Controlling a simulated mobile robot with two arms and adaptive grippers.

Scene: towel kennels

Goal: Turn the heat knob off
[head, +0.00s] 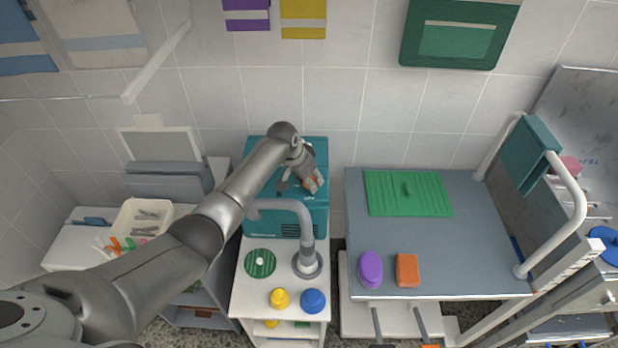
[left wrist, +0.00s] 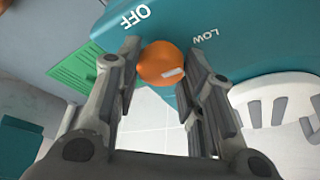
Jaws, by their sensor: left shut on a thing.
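The heat knob (left wrist: 160,62) is round and orange with a white mark on its face. It sits on the teal dryer-like unit (left wrist: 250,30), which is printed with OFF (left wrist: 133,17) and LOW (left wrist: 203,35). The white mark is on the knob's lower right side in the left wrist view. My left gripper (left wrist: 160,72) has a finger on each side of the knob and is shut on it. In the head view my left gripper (head: 311,184) is at the teal unit (head: 318,221), and the knob is mostly hidden by the fingers. My right gripper is not in view.
A grey tap (head: 306,240) curves up in front of the unit. Below it, a white cart top (head: 245,295) holds a green striped disc (head: 260,263) and yellow and blue items. A grey table (head: 460,255) with a green mat (head: 435,190) stands to the right.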

